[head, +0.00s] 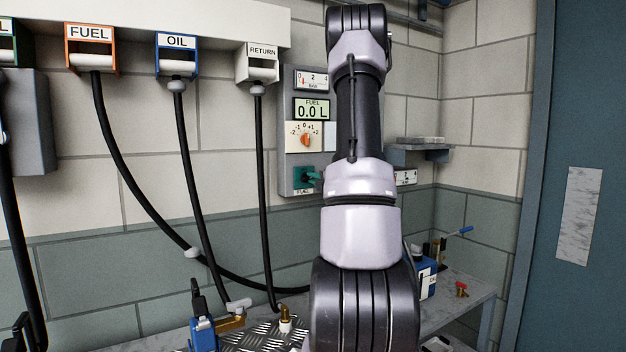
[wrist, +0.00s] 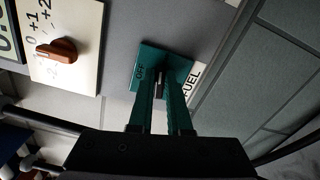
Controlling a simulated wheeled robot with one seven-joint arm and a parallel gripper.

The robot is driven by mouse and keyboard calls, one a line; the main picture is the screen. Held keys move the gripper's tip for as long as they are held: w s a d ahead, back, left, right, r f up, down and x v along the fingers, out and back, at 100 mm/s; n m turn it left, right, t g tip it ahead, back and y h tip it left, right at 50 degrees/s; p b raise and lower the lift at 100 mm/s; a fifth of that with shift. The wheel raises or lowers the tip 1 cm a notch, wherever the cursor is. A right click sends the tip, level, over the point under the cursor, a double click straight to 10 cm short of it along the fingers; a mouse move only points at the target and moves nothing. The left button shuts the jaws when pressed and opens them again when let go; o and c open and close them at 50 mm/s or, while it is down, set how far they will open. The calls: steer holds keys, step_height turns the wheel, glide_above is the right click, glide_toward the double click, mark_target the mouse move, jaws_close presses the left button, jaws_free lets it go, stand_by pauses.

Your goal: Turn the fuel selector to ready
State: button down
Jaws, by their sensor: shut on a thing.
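The fuel selector is a teal plate (wrist: 147,62) on the grey wall panel, with "OFF" on it and a "FUEL" label (wrist: 192,78) beside it in the wrist view. In the head view its plate (head: 301,187) is low on the panel, left of my arm. My gripper (wrist: 161,90) has its two fingers reaching onto the plate, shut on the dark selector handle (wrist: 160,74) between them. The fingers hide part of the handle and plate, so I cannot tell its exact setting. My arm hides most of the gripper in the head view.
Above the selector are an orange dial (head: 306,140), a "0.0 L" fuel display (head: 311,109) and a bar gauge (head: 312,79). Black hoses hang at the left from the FUEL (head: 91,33), OIL (head: 177,42) and RETURN (head: 262,51) holders. A bench (head: 462,298) stands below.

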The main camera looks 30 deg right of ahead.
steer(key=shift+f+m, duration=0.15)
steer(key=shift+m, duration=1.05)
steer(key=c, duration=0.9)
jaws_free()
steer(key=shift+o, duration=0.2)
steer(key=shift+s, duration=0.1)
steer(key=s, duration=1)
steer(key=shift+s+a, duration=0.25)
steer(key=shift+s, duration=0.1)
steer(key=shift+a, duration=0.1)
